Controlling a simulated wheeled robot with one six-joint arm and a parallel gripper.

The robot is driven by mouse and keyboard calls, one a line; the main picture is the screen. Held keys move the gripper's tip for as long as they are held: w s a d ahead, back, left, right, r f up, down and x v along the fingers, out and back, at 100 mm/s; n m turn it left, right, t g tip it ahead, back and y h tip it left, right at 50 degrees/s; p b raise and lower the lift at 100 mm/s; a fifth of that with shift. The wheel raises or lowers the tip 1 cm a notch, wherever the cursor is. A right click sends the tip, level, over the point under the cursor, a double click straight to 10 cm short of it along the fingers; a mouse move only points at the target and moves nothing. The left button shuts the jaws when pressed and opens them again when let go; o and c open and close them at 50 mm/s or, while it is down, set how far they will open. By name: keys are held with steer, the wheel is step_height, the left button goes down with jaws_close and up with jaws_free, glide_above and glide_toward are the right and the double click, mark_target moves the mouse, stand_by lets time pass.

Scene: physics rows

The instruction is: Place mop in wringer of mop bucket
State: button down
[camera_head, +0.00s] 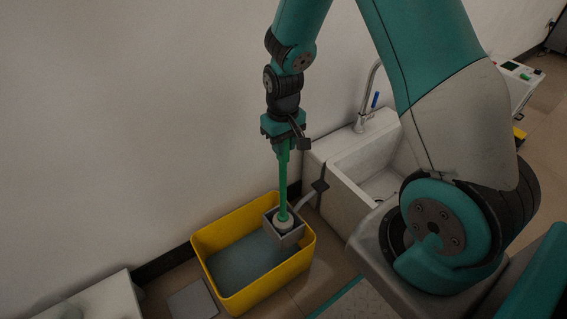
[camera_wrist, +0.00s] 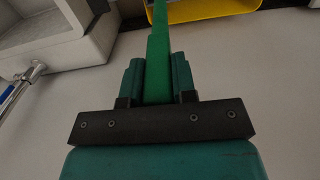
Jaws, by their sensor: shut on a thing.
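My gripper (camera_head: 284,141) is shut on the green handle of the mop (camera_head: 283,175), which hangs upright below it. In the wrist view, my gripper (camera_wrist: 157,80) has its fingers on both sides of the mop handle (camera_wrist: 158,45). The pale mop head sits at the grey wringer (camera_head: 292,238) on the right side of the yellow mop bucket (camera_head: 222,225). It appears inside the wringer's opening, though its lower part is hidden. The bucket holds bluish water. The yellow bucket rim also shows in the wrist view (camera_wrist: 212,10).
A white sink (camera_head: 345,185) with a tap (camera_head: 368,100) stands right of the bucket, close to it. The wall (camera_head: 130,120) is behind the bucket.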

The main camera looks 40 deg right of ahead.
steer(key=shift+f+b, duration=0.7)
steer(key=shift+f, duration=1.8)
steer(key=c, duration=0.9)
jaws_free()
